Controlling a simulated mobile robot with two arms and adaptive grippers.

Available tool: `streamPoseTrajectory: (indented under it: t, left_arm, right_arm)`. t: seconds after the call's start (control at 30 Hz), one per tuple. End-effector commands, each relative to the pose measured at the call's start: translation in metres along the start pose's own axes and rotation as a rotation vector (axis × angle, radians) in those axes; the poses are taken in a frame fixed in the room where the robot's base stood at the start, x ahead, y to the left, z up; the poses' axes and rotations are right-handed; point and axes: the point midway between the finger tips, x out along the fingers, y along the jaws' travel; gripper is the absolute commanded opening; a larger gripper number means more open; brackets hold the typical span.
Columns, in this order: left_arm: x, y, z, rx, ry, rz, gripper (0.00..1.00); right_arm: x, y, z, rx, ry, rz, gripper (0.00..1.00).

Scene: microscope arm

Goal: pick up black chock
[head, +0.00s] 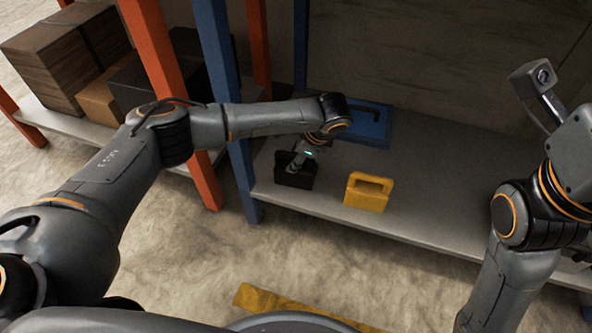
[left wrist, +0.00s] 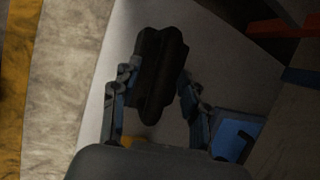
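The black chock (head: 294,170) sits on the grey shelf, towards its left end. My left gripper (head: 300,161) reaches down over it from above. In the left wrist view the black chock (left wrist: 158,75) lies between the two spread fingers of my left gripper (left wrist: 160,82), one finger close along each side. The fingertips are near its sides; whether they touch is hard to see. My right arm is at the right of the head view, and its gripper is out of view.
A yellow chock (head: 367,191) stands to the right of the black one. A flat blue case (head: 370,123) lies behind. A blue post (head: 231,100) and an orange post (head: 172,100) rise left of the shelf (head: 440,195). Boxes (head: 70,62) fill the shelf at left.

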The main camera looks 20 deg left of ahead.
Motion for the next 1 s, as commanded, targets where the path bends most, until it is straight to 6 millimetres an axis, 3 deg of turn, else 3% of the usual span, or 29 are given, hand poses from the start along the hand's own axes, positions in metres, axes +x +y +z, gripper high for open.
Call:
streamPoseTrajectory:
  t: [0.03, 0.2, 0.73, 0.9, 1.0]
  left_arm:
    - [0.000, 0.000, 0.000, 0.000, 0.000, 0.000, 0.35]
    - [0.000, 0.000, 0.000, 0.000, 0.000, 0.000, 0.00]
    - [-0.004, -0.002, 0.001, -0.002, 0.001, -0.003, 0.00]
    - [-0.014, -0.004, 0.005, -0.003, 0.001, -0.004, 0.00]
    - [-0.028, -0.007, 0.011, -0.003, 0.000, -0.004, 0.00]
  right_arm:
    - [0.000, 0.000, 0.000, 0.000, 0.000, 0.000, 0.40]
    - [0.000, 0.000, 0.000, 0.000, 0.000, 0.000, 0.40]
    - [0.002, 0.000, 0.000, 0.001, 0.002, 0.000, 0.40]
    - [0.005, 0.001, -0.001, 0.002, 0.005, 0.004, 0.40]
    - [-0.005, 0.004, 0.010, 0.005, -0.049, 0.018, 0.40]
